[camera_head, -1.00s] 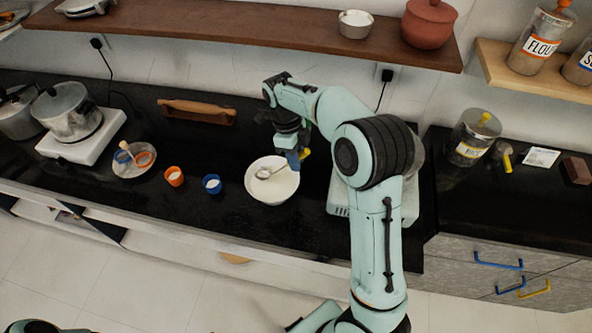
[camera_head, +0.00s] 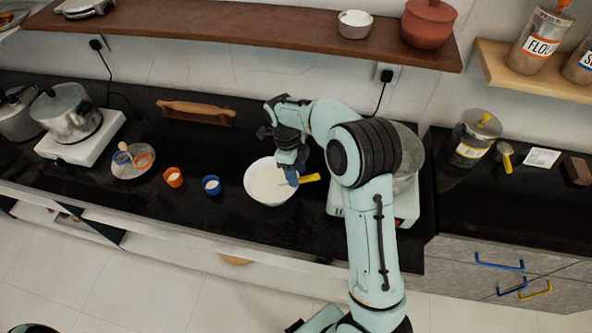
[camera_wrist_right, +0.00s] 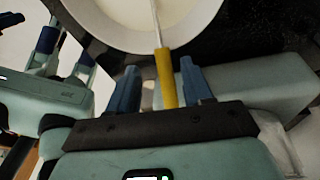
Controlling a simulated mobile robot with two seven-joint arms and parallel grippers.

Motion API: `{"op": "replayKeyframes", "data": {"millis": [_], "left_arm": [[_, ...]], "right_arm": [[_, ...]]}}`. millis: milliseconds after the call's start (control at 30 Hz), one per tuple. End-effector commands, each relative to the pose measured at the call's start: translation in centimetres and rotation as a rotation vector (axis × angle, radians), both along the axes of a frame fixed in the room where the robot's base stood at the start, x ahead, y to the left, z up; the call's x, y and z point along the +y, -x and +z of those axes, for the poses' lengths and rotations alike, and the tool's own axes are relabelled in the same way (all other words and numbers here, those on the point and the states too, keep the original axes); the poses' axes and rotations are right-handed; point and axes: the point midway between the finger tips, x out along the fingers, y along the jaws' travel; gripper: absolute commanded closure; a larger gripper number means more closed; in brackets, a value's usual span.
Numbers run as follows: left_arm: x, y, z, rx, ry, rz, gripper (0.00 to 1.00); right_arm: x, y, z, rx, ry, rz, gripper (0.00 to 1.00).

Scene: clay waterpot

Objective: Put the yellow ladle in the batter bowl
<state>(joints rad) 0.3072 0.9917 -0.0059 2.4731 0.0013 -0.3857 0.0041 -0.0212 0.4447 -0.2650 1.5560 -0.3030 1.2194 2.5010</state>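The white batter bowl (camera_head: 258,190) stands on the black counter with pale batter in it. The ladle's yellow handle (camera_head: 309,178) sticks out past the bowl's right rim. In the right wrist view, its thin metal shaft runs over the rim into the bowl (camera_wrist_right: 205,22); its scoop is not visible. My right gripper (camera_head: 291,180) is at the bowl's right side. In the wrist view its two blue fingers stand apart on either side of the yellow handle (camera_wrist_right: 166,78), with gaps. My left gripper (camera_wrist_right: 66,52) shows open at the left of the wrist view.
A burner with a pot (camera_head: 408,158) is right of the bowl, partly behind my right arm. Blue (camera_head: 212,185) and orange (camera_head: 173,177) cups and a small plate (camera_head: 126,172) are to the left. A rolling pin (camera_head: 196,112) lies behind. A shelf (camera_head: 230,28) hangs above.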

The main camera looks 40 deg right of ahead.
Motion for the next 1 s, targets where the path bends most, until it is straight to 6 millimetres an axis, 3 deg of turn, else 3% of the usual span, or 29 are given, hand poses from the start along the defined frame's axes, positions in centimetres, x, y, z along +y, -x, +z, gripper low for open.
{"op": "replayKeyframes", "data": {"millis": [267,367,700,1000], "left_arm": [[0.0,-0.2,0.3,-0.002,0.000,0.000,0.57],[0.0,-0.4,0.5,-0.005,0.001,0.000,0.57],[0.0,-2.1,2.2,-0.025,0.000,0.000,0.57],[0.0,-3.0,2.9,-0.034,0.001,0.000,0.57]], "right_arm": [[0.0,-0.1,0.6,-0.001,0.000,0.001,0.50],[0.0,-0.5,1.9,-0.005,0.000,0.000,0.50],[0.3,-2.3,9.0,-0.006,0.001,0.000,0.50],[0.3,-3.0,11.9,-0.001,0.000,0.000,0.50]]}}
